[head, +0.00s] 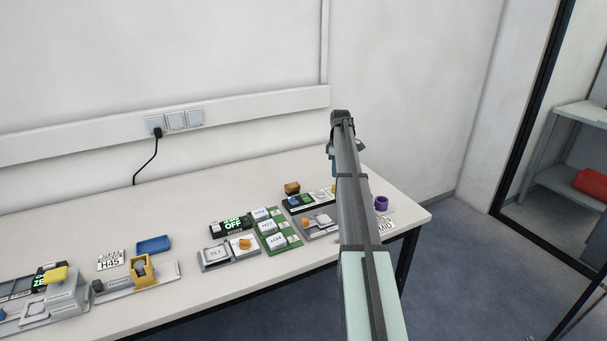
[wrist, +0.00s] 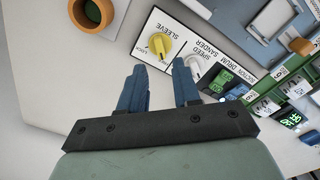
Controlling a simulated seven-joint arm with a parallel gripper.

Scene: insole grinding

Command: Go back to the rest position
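My gripper (wrist: 160,84) shows in the wrist view with two blue fingers standing apart and nothing between them. It is over the white panel (wrist: 138,50) with the yellow knob (wrist: 158,44), labelled for the sleeve lock; whether the fingertips touch the panel I cannot tell. In the head view my arm reaches out over the right end of the white table (head: 190,205). There the arm hides most of the gripper and part of the equipment beneath it.
Several switch boxes and small fixtures line the table, among them a green button panel (head: 289,242), a blue tray (head: 153,244) and a yellow holder (head: 143,271). A purple ring (head: 381,204) stands near the right end. A wall socket strip (head: 176,121) is behind; the table's front is open floor.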

